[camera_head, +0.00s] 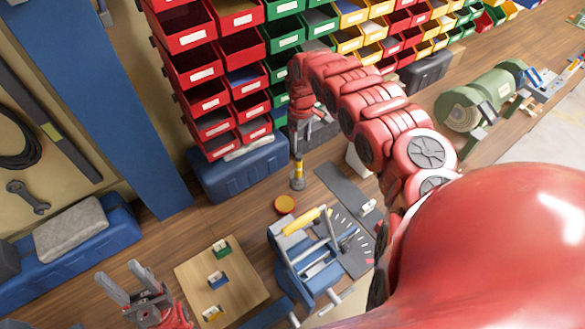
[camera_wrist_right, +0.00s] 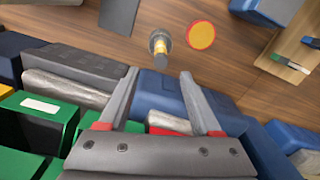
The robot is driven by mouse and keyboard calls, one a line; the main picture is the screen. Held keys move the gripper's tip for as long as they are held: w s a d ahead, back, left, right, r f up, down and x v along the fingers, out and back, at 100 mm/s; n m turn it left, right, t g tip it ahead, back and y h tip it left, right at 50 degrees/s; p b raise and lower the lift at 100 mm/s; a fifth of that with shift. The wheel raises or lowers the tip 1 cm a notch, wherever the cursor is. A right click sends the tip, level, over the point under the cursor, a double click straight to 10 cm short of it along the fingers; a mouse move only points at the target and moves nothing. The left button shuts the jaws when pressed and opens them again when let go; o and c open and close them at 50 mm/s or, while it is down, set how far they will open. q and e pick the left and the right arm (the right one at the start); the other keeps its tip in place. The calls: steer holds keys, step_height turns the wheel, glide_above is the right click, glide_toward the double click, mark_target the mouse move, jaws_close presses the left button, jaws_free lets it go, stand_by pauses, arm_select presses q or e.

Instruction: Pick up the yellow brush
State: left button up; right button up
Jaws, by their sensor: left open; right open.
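A small upright piece with a yellow band and grey end, likely the yellow brush (camera_head: 298,171), stands on the wooden bench near the blue case. It also shows in the right wrist view (camera_wrist_right: 160,46), just beyond the fingertips. My right gripper (camera_wrist_right: 158,76) is open, with nothing between its fingers; the piece lies roughly in line with the gap. In the head view my right gripper (camera_head: 298,145) is close above it, partly hidden by its own arm. My left gripper (camera_head: 123,273) is open and empty at the lower left.
An orange round piece (camera_head: 285,205) lies beside the brush. A blue frame with a yellow handle (camera_head: 304,222) and a wooden board (camera_head: 195,272) stand nearer. Stacked bins (camera_head: 215,75) and a blue case (camera_head: 238,172) stand behind. A green machine (camera_head: 470,103) stands at right.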

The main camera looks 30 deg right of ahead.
steer(key=b, duration=0.2)
glide_toward(299, 168)
steer(key=shift+w+d+f, duration=0.15)
steer(key=shift+d+f, duration=0.35)
steer(key=f+b, duration=0.2)
steer(key=f, duration=0.1)
steer(key=f+b, duration=0.1)
steer(key=f, duration=0.1)
steer(key=shift+w+a, duration=0.2)
steer(key=shift+w, duration=0.2)
steer(key=shift+f+b, duration=0.3)
steer(key=shift+s+d+f, duration=0.15)
steer(key=f+b, duration=0.4)
steer(key=f, duration=0.1)
steer(key=shift+w+a+b, duration=0.2)
steer(key=shift+b, duration=0.15)
steer(key=shift+r, duration=0.2)
steer(key=shift+s, duration=0.1)
jaws_close()
